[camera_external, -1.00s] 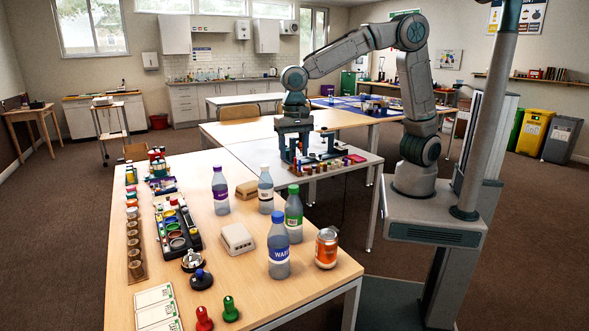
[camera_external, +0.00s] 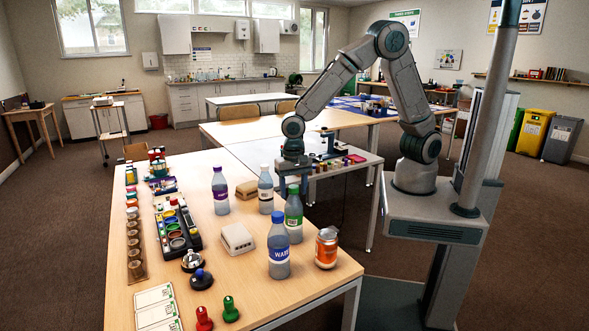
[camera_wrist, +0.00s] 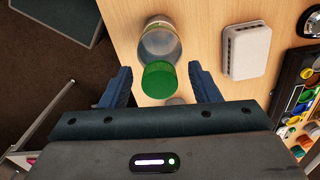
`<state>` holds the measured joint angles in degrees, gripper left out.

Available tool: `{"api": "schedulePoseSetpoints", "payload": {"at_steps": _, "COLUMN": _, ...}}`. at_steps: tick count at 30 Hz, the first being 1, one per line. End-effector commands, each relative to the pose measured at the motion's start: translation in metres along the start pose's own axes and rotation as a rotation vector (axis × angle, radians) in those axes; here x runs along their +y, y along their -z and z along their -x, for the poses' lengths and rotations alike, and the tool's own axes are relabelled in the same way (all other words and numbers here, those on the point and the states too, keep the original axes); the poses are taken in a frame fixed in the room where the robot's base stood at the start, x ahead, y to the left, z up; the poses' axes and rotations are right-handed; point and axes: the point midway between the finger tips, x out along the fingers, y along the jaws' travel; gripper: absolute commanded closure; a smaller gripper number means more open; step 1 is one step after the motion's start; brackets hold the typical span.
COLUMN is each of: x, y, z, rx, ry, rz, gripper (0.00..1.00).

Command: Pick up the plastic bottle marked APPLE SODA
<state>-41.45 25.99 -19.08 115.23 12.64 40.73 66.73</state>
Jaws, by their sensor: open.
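A clear plastic bottle with a green cap and a green-edged label (camera_external: 293,215) stands upright on the wooden table; its lettering is too small to read. In the wrist view the same green-capped bottle (camera_wrist: 160,45) shows from above, its cap between the two fingers. My gripper (camera_external: 293,183) is open, pointing down at the top of this bottle. In the wrist view the gripper (camera_wrist: 161,78) has a visible gap on each side of the cap. I cannot tell whether the fingertips reach below the cap.
A white box (camera_external: 237,238) lies left of the green-capped bottle. Trays and small items fill the table's left side.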

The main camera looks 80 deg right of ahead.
Motion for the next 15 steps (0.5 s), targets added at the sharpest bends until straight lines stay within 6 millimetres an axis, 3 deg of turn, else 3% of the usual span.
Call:
{"api": "schedulePoseSetpoints", "payload": {"at_steps": 7, "x": 0.0, "y": -0.0002, "z": -0.0015, "rx": -0.001, "ry": 0.0, "rz": 0.0, "gripper": 0.47}}
{"api": "schedulePoseSetpoints", "payload": {"at_steps": 12, "x": -0.0001, "y": -0.0003, "z": -0.0014, "rx": -0.001, "ry": 0.0, "rz": 0.0, "gripper": 0.94}}
{"api": "schedulePoseSetpoints", "payload": {"at_steps": 13, "x": 0.0, "y": -0.0003, "z": -0.0014, "rx": -0.001, "ry": 0.0, "rz": 0.0, "gripper": 1.0}}
{"api": "schedulePoseSetpoints", "payload": {"at_steps": 15, "x": -0.0001, "y": -0.0003, "z": -0.0013, "rx": -0.001, "ry": 0.0, "rz": 0.0, "gripper": 1.0}}
